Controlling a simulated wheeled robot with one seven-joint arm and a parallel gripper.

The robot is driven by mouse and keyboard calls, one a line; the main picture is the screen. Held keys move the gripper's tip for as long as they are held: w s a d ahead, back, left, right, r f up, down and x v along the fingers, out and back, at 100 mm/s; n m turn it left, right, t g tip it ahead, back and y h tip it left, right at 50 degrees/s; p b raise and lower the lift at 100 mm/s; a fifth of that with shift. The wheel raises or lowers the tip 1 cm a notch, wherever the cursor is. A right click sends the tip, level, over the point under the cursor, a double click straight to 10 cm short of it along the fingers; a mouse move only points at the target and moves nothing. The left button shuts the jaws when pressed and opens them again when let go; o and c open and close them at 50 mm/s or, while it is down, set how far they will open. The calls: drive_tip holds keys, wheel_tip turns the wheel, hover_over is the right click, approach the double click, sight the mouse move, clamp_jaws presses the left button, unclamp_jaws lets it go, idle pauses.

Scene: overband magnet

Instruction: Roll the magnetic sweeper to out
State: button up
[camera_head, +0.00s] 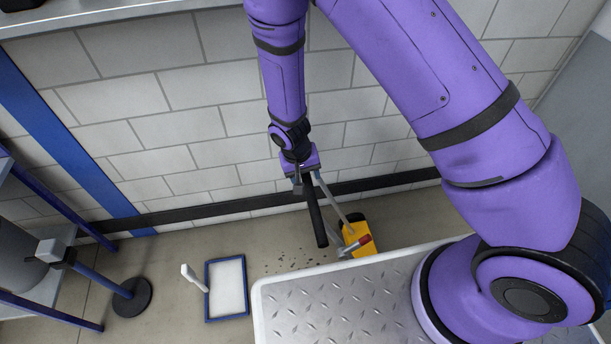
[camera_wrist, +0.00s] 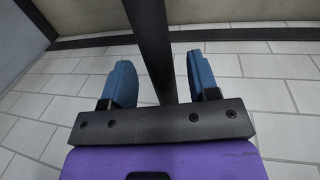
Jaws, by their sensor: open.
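The magnetic sweeper has a yellow body (camera_head: 352,229) on the floor by the wall, with a red-tipped lever (camera_head: 358,243). A grey pole (camera_head: 333,199) rises from it towards my gripper. A black bar (camera_head: 315,218), which seems to be its handle grip, extends below my gripper (camera_head: 303,182) in the head view. In the wrist view my gripper (camera_wrist: 158,72) is open. Its two blue fingers stand on either side of the black bar (camera_wrist: 150,40), with gaps visible on both sides. The sweeper body is partly hidden by the pole and lever.
Dark bits (camera_head: 300,262) lie scattered on the floor left of the sweeper. A blue-framed white tray (camera_head: 208,297) and a small white upright piece (camera_head: 192,275) are further left. A round black base (camera_head: 132,297) and shelving (camera_head: 40,290) stand at far left. A brick wall (camera_head: 190,130) is behind.

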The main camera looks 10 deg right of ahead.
drive_tip(key=shift+d+f, duration=0.15)
drive_tip(key=shift+f, duration=0.35)
clamp_jaws()
